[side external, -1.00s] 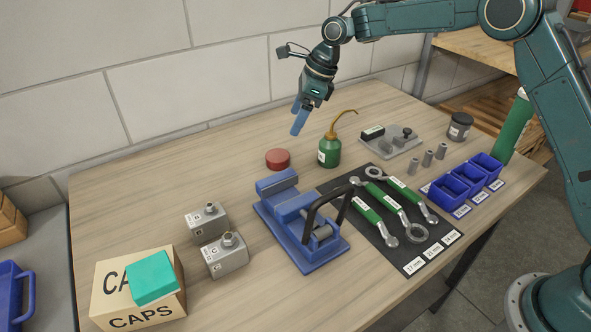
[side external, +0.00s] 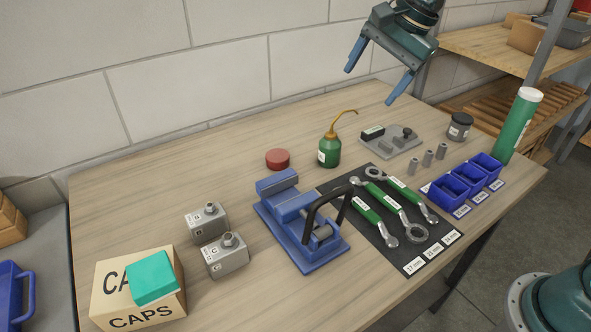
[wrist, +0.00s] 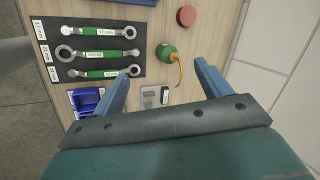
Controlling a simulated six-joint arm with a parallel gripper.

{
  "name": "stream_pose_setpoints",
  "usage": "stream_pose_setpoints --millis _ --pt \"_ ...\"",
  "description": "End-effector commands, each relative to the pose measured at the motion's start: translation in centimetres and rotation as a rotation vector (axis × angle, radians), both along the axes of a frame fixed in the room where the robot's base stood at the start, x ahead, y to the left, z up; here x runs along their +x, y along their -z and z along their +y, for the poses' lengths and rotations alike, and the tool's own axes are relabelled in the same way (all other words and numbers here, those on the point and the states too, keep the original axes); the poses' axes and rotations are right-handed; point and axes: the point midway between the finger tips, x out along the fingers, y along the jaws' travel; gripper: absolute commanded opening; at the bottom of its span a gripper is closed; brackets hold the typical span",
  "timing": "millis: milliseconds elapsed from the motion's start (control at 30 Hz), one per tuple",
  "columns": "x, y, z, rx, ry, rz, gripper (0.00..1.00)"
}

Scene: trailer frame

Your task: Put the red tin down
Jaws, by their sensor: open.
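The red tin (side external: 277,159) stands on the wooden workbench (side external: 130,190), behind the blue vise (side external: 300,222) and left of the green oil can (side external: 329,150). It also shows in the wrist view (wrist: 186,16), near the top, beyond my fingers. My gripper (side external: 376,82) is open and empty, high above the back right of the bench, well apart from the tin. Its two blue fingers are spread wide in the wrist view (wrist: 160,85).
Wrenches lie on a dark mat (side external: 408,262). Blue bins (side external: 449,190), a grey fixture plate (side external: 388,146), a dark jar (side external: 460,126) and a green bottle (side external: 518,125) stand to the right. Grey blocks (side external: 225,255) and a caps box (side external: 110,290) are at the left. Bench around the tin is clear leftward.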

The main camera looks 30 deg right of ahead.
Motion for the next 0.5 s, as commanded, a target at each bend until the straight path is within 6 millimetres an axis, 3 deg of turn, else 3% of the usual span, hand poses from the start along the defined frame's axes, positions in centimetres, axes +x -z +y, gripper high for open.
stream_pose_setpoints --millis 200,500 --pt "-6.0 -1.7 -1.5 -0.135 -0.231 -0.081 0.76" --pt "-14.0 -1.8 -3.5 -0.334 -0.55 -0.164 0.76"
